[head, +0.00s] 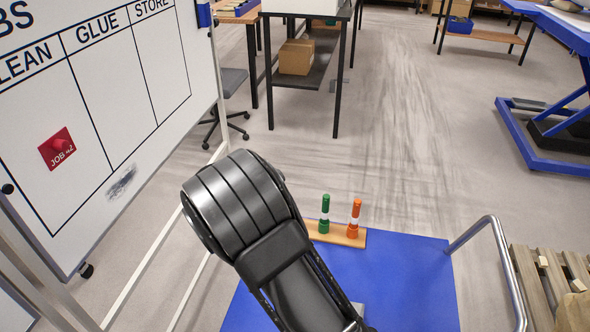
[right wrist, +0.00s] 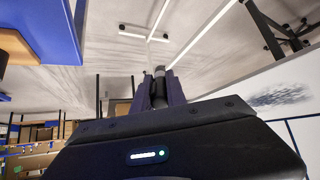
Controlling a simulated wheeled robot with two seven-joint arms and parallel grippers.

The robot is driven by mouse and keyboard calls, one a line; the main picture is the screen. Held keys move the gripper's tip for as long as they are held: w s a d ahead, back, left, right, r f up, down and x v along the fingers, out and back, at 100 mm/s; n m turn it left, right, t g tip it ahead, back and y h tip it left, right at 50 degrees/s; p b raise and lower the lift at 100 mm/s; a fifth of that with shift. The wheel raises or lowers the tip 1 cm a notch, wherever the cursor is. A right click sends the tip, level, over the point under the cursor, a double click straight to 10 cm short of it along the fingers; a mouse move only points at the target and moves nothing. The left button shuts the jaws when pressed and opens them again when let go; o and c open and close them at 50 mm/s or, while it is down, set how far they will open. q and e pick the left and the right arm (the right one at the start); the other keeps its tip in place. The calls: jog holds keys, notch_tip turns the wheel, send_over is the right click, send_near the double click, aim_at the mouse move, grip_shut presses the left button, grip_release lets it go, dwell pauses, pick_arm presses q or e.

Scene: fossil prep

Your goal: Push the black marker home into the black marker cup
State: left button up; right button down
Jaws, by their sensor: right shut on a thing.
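In the right wrist view my right gripper (right wrist: 159,92) is shut on a dark, narrow thing with a grey end (right wrist: 160,72), which looks like the black marker. Its far end and any cup around it cannot be made out. In the head view my right arm covers the left of the blue cart top and hides its gripper. A wooden rack (head: 345,236) stands on the cart, holding a green marker (head: 325,205) and an orange marker (head: 356,210) upright. The rack's left end is behind my arm, and no black marker cup shows. My left gripper is out of view.
A whiteboard (head: 120,110) with a red JOB magnet (head: 57,147) and a dark smudge stands close on the left. The blue cart top (head: 410,275) is clear right of the rack. A metal rail (head: 490,225) and a wooden pallet (head: 545,285) are at the right.

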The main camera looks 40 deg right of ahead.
jog(key=s+d+r+m+g+y+p, duration=0.1)
jog(key=s+d+r+m+g+p, duration=0.1)
jog(key=s+d+r+m+g, duration=0.2)
jog(key=s+d+r+m+g+y+p, duration=0.1)
jog(key=s+d+r+m+g+p, duration=0.2)
jog(key=s+d+r+m, duration=0.5)
jog(key=s+d+g, duration=0.1)
jog(key=d, duration=0.3)
jog(key=shift+d+r+m+y, duration=0.3)
jog(key=shift+d+r+y, duration=0.05)
jog(key=shift+r+y, duration=0.05)
jog(key=shift+r, duration=0.15)
notch_tip(320, 180, down, 6)
jog(key=b, duration=0.3)
jog(key=shift+d, duration=0.1)
